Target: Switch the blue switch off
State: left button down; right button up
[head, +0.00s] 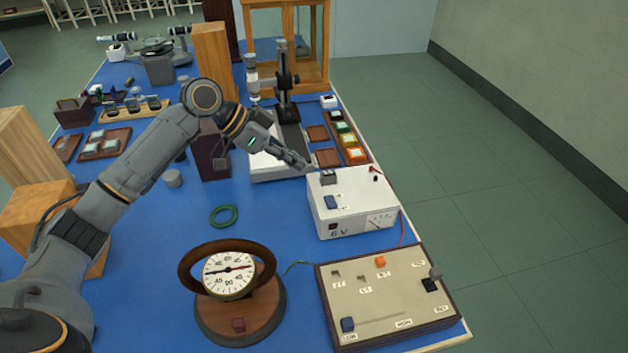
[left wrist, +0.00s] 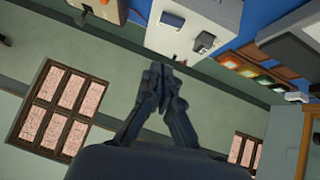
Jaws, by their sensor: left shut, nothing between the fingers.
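A white power box (head: 350,218) marked 6 V stands on the blue bench, with a small blue switch (head: 331,202) on its top. A grey block (head: 327,178) sits further back on the same top. The box also shows in the left wrist view (left wrist: 190,32), with the blue switch (left wrist: 172,20) and the grey block (left wrist: 204,42). I cannot tell the switch's position. My left gripper (head: 303,163) is shut and empty, just behind and left of the box's far edge. It shows in the left wrist view (left wrist: 161,78). My right gripper is out of view.
A control panel (head: 380,302) with a blue knob (head: 347,324) and an orange knob (head: 380,262) lies in front of the box. A round dial meter (head: 230,275) and a green ring (head: 224,216) are to its left. A microscope (head: 286,90) stands behind.

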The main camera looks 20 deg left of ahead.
pick_arm(q)
jog(key=p, duration=0.2)
send_over(334, 203)
jog(key=a, duration=0.3)
jog(key=f, duration=0.5)
jog(key=shift+s+d+f, duration=0.15)
jog(key=shift+s+f, duration=0.15)
jog(key=shift+s, duration=0.1)
jog(key=f, duration=0.2)
jog(key=d+f, duration=0.1)
jog(key=shift+f+p, duration=0.35)
jog(key=shift+p, duration=0.05)
jog(key=shift+f, duration=0.7)
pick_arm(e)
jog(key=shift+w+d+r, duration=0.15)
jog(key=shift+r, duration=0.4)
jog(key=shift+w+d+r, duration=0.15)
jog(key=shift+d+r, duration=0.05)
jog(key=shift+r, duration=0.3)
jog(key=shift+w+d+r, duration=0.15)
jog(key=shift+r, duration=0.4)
pick_arm(q)
jog(key=shift+s+d+f+t, duration=0.1)
jog(key=shift+s+f+t, duration=0.2)
jog(key=shift+f, duration=0.1)
jog(key=shift+w+r, duration=0.1)
jog(key=shift+r, duration=0.05)
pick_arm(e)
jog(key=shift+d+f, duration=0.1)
